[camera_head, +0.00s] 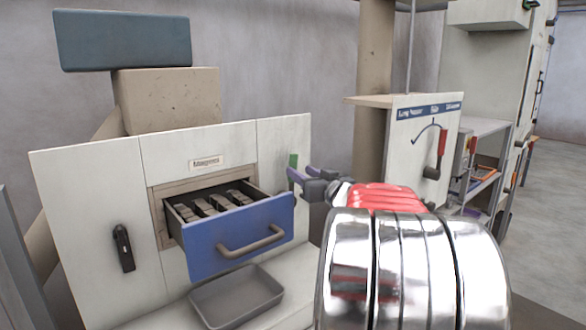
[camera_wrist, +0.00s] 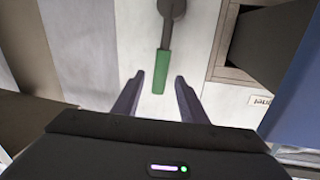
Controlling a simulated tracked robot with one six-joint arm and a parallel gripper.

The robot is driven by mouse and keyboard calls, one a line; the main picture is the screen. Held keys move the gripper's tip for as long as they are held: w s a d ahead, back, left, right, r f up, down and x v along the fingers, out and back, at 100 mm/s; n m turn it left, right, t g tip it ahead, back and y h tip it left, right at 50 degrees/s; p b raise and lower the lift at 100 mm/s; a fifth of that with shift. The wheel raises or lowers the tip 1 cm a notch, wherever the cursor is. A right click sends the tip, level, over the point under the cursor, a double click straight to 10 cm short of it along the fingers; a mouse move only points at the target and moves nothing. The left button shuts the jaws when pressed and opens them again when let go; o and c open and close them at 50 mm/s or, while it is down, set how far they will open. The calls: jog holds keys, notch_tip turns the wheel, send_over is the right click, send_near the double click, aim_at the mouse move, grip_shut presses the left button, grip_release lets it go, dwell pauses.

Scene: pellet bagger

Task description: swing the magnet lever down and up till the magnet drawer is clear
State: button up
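The magnet drawer (camera_head: 240,237) has a blue front with a bar handle and is pulled out of the cabinet. Several dark bars with grey, rough-looking matter (camera_head: 215,203) lie inside it. The magnet lever's green grip (camera_head: 293,160) is on the cabinet's right panel. In the wrist view the green grip (camera_wrist: 161,74) joins a dark arm and a round hub (camera_wrist: 172,8). My gripper (camera_head: 302,174) is open at the grip. In the wrist view its fingertips (camera_wrist: 160,77) stand either side of the grip, apart from it. The lever's lower part is hidden in the head view.
A grey tray (camera_head: 237,297) stands below the drawer. A black handle (camera_head: 123,247) is on the cabinet's left panel. The drawer juts out left of my gripper. A separate panel with a red-gripped lever (camera_head: 441,145) and a shelf rack (camera_head: 480,128) stand to the right.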

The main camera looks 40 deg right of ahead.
aim_at(293, 166)
jog(key=shift+x, duration=3)
jog(key=shift+a, duration=0.1)
jog(key=shift+c, duration=0.3)
grip_shut()
